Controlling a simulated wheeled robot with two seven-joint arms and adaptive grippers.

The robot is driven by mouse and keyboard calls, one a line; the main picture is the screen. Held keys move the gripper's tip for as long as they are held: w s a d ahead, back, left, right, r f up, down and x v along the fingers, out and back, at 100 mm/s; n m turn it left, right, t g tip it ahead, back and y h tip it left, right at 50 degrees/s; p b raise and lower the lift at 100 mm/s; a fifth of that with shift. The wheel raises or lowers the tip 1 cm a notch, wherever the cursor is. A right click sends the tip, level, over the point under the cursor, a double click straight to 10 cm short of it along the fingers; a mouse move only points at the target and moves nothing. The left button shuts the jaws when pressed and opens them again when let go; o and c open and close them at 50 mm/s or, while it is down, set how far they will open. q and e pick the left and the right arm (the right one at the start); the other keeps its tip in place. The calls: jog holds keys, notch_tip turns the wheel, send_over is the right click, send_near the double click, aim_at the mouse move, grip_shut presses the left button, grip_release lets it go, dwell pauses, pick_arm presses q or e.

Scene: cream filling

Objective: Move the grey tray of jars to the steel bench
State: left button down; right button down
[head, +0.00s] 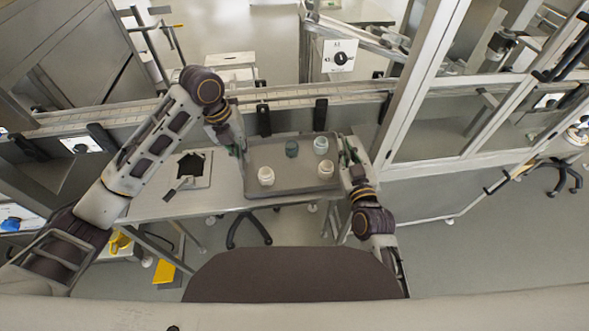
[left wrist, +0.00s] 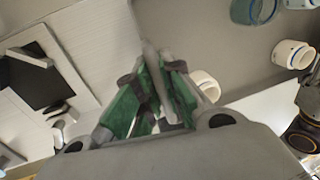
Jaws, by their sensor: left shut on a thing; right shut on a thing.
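The grey tray (head: 290,179) is between my two grippers in the head view, over the right end of a steel bench (head: 228,188). A dark teal jar (head: 291,148) and several white jars, one near the front left (head: 266,176), stand upright on it. My left gripper (head: 242,147) is shut on the tray's left edge. In the left wrist view its green fingers (left wrist: 158,80) pinch the rim of the tray (left wrist: 195,35). My right gripper (head: 344,156) is shut on the tray's right edge. I cannot tell whether the tray touches the bench.
A white board with a black shape (head: 190,166) lies on the bench left of the tray. A conveyor (head: 285,95) with a side rail runs behind. A metal-framed enclosure (head: 420,90) stands at the right. Open floor (head: 470,235) lies front right.

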pick_arm(q)
jog(key=shift+w+a+f+b, duration=0.15)
jog(key=shift+a+f+b, duration=0.15)
jog(key=shift+f+b, duration=0.35)
pick_arm(e)
jog(key=shift+d+f, duration=0.25)
jog(key=shift+f, duration=0.45)
pick_arm(q)
jog(key=c, duration=1.7)
grip_release()
pick_arm(e)
jog(key=c, duration=1.7)
grip_release()
pick_arm(q)
jog(key=shift+o, duration=0.8)
jog(key=shift+d, duration=0.1)
pick_arm(e)
jog(key=shift+o, duration=1)
pick_arm(q)
jog(key=shift+d, duration=0.1)
pick_arm(e)
jog(key=shift+a, duration=0.1)
pick_arm(q)
jog(key=shift+r, duration=0.15)
